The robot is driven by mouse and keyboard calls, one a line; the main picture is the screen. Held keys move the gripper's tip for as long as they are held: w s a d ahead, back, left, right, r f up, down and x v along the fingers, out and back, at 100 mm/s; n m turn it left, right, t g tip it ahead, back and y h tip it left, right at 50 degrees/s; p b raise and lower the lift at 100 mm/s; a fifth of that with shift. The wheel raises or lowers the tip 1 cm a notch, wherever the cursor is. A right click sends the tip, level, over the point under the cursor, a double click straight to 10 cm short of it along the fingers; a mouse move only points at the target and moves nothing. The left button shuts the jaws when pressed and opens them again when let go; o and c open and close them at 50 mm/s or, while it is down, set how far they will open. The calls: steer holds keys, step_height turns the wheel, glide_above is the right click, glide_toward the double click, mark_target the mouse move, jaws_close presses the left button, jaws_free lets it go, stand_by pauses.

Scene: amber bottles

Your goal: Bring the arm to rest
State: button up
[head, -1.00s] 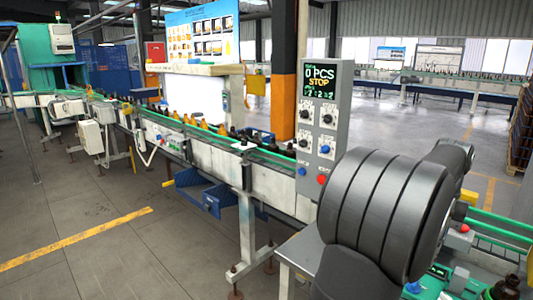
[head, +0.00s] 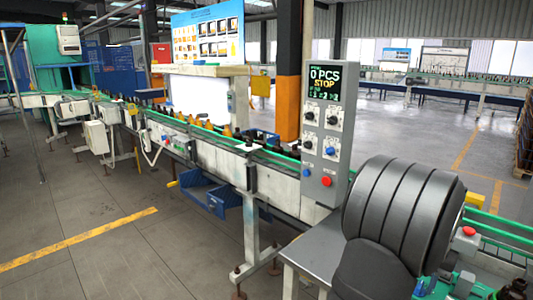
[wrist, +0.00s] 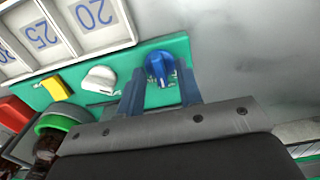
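In the wrist view my gripper (wrist: 161,90) has its two blue-grey fingers spread apart, with nothing held between them. A blue knob (wrist: 158,66) on a green panel (wrist: 120,66) shows in the gap between the fingers, with space on both sides. How far the fingertips are from the knob I cannot tell. In the head view my dark, ribbed arm fills the lower right, and the gripper itself does not show there.
The green panel also carries a white knob (wrist: 100,78) and a yellow block (wrist: 56,87). White number tiles (wrist: 95,20) lie beside it. In the head view a grey control box (head: 327,150) reading "0 PCS STOP" stands left of my arm. Amber bottles (head: 208,126) line the conveyor.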

step_height(320, 180, up, 17)
step_height(320, 180, down, 18)
steer(key=shift+r, duration=0.25)
steer(key=shift+r+n, duration=0.25)
steer(key=shift+n, duration=0.65)
steer(key=n, duration=0.7)
step_height(320, 180, up, 9)
